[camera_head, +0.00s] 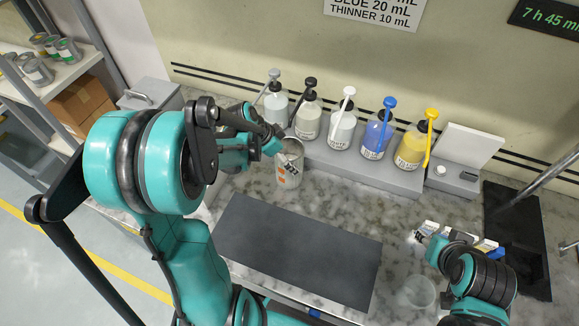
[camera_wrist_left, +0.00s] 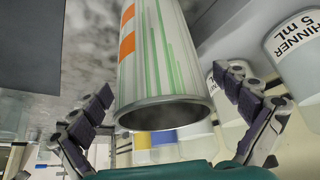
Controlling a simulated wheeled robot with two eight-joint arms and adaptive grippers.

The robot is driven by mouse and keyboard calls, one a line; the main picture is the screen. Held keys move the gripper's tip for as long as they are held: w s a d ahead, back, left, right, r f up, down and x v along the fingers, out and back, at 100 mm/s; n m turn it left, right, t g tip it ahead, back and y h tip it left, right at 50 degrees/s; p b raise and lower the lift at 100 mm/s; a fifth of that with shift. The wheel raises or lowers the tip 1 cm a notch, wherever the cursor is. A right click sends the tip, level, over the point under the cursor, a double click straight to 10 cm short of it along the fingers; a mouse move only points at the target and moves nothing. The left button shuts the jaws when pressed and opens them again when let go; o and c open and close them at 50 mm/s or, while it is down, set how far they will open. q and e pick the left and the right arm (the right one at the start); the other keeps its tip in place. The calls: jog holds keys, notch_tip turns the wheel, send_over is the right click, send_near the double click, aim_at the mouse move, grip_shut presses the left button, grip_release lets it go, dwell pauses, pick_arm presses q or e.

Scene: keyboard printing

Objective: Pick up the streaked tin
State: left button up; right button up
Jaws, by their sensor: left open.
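The streaked tin (camera_head: 289,165) stands on the marbled worktop (camera_head: 230,192), left of centre and in front of the row of pump bottles. In the left wrist view the tin (camera_wrist_left: 158,50) is pale with green streaks and orange patches, its dark open rim facing me. My left gripper (camera_head: 272,143) is at the tin's upper part in the head view. In the left wrist view its fingers (camera_wrist_left: 165,92) are spread, one on each side of the tin, with gaps showing. My right gripper (camera_head: 436,240) is low at the right, its fingers too small to judge.
Several pump bottles (camera_head: 343,130) stand on a grey ledge (camera_head: 355,173) behind the tin. A dark mat (camera_head: 295,255) lies in front of it. A clear cup (camera_head: 417,293) and a black panel (camera_head: 515,235) are at the right. A shelf with tins (camera_head: 62,75) is at far left.

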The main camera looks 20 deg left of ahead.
pick_arm(q)
jog(key=shift+w+d+f, duration=0.1)
jog(key=shift+w+f, duration=0.1)
jog(key=shift+f, duration=0.1)
jog(key=shift+s+r, duration=0.1)
jog(key=c, duration=1.7)
jog(key=shift+r, duration=0.1)
jog(key=shift+c, duration=0.2)
